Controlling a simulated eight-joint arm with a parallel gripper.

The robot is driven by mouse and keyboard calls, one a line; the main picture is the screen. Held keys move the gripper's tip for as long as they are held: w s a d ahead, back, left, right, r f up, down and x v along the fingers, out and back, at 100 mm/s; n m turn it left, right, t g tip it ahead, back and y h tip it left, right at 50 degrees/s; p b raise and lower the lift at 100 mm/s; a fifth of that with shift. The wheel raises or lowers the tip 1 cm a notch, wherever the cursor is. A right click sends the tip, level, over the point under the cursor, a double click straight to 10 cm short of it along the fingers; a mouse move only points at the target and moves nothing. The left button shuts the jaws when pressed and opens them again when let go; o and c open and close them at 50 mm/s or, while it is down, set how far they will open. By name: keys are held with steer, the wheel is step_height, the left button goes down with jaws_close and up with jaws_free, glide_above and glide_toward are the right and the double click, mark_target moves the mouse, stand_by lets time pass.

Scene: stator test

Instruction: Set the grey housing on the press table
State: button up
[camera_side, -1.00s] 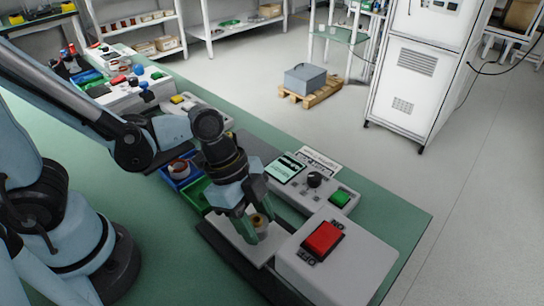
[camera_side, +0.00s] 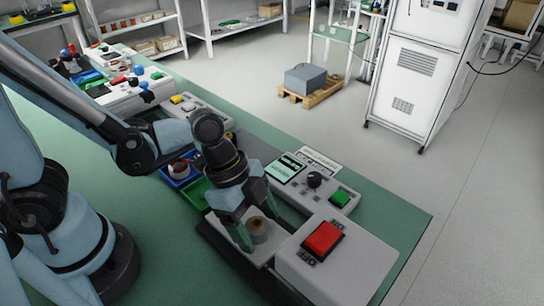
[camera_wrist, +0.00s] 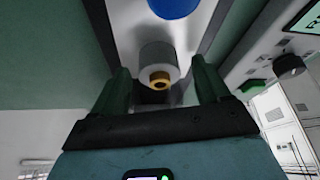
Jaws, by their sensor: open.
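The grey housing (camera_wrist: 158,60), a short cylinder with a brass-coloured centre, stands between my fingers. In the side view the housing (camera_side: 258,230) rests on the pale press table (camera_side: 252,251), beside the box with the red button. My gripper (camera_side: 268,229) is open, with one green finger on each side of the housing. In the wrist view my gripper (camera_wrist: 162,88) shows gaps between both fingers and the housing. The far part of the press table is hidden by my gripper.
A box with a red button (camera_side: 323,238) stands close on the right. A control panel (camera_side: 315,182) with a knob and green button lies behind. Blue (camera_side: 181,172) and green (camera_side: 195,194) bins sit behind my gripper. The green bench front is clear.

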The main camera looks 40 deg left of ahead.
steer(key=v, duration=1.2)
stand_by(0.5)
stand_by(0.6)
steer(key=w+a+n+t+y, duration=0.2)
steer(key=a+n+t, duration=0.1)
steer(key=a+n, duration=0.3)
steer(key=w+a+n+t+y, duration=0.2)
steer(key=a+n, duration=0.4)
steer(key=n, duration=0.3)
steer(key=shift+w+f+t, duration=0.25)
steer(key=shift+w+t, duration=0.25)
steer(key=shift+w, duration=0.1)
